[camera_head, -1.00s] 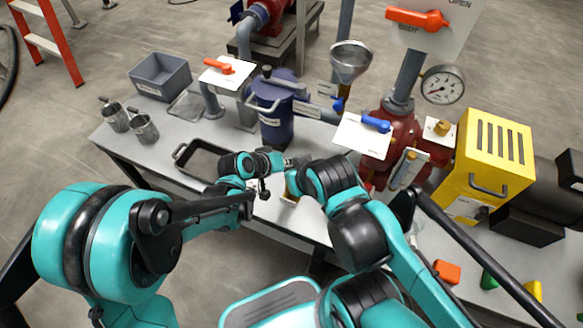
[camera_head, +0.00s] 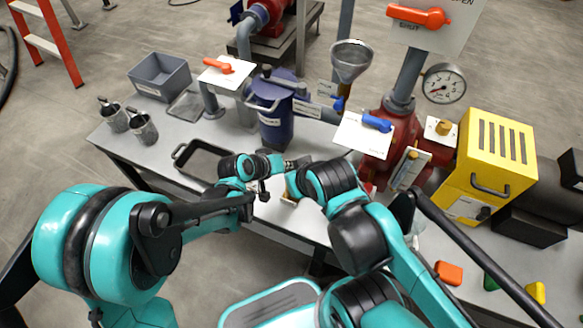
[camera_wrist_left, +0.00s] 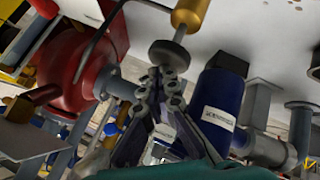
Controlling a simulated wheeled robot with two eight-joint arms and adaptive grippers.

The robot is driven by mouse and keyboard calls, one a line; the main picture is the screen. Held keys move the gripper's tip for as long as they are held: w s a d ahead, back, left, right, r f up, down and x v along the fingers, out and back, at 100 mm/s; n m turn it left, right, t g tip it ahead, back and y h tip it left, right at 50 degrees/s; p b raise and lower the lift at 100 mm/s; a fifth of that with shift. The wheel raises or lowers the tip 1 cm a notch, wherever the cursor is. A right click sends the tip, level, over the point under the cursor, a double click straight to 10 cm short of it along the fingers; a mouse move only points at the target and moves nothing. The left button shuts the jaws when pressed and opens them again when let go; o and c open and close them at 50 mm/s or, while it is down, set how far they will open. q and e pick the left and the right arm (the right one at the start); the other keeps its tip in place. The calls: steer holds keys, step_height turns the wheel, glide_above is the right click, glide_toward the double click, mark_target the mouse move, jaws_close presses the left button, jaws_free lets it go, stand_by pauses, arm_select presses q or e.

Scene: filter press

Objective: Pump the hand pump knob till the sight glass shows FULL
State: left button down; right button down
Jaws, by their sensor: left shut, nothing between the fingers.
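In the left wrist view, a dark round knob (camera_wrist_left: 169,55) sits on a rod from a brass cylinder (camera_wrist_left: 192,17), and looks like the hand pump knob. My left gripper (camera_wrist_left: 164,80) is shut and empty, its fingertips close by the knob; I cannot tell whether they touch it. In the head view, the left gripper (camera_head: 293,163) is small above the table, and the brass part (camera_head: 291,188) is mostly hidden by my arms. A narrow tube on a pale plate (camera_head: 408,168), likely the sight glass, is on the red body; its level is unreadable. My right gripper is hidden.
A blue canister (camera_head: 276,125) stands behind the left gripper. The red body (camera_head: 371,168) with a blue-handled valve (camera_head: 377,122) and a gauge (camera_head: 444,84) is right. A yellow box (camera_head: 490,160) stands further right. A black tray (camera_head: 205,160) lies left.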

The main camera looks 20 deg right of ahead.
mark_target(290, 170)
arm_select(q)
steer(key=shift+f+b, duration=0.75)
steer(key=shift+f, duration=0.15)
stand_by(0.5)
steer(key=shift+f, duration=0.75)
stand_by(0.6)
steer(key=shift+r, duration=0.15)
steer(key=shift+r+p, duration=1.7)
steer(key=shift+r, duration=0.5)
steer(key=shift+r+p, duration=1.8)
steer(key=shift+r, duration=0.7)
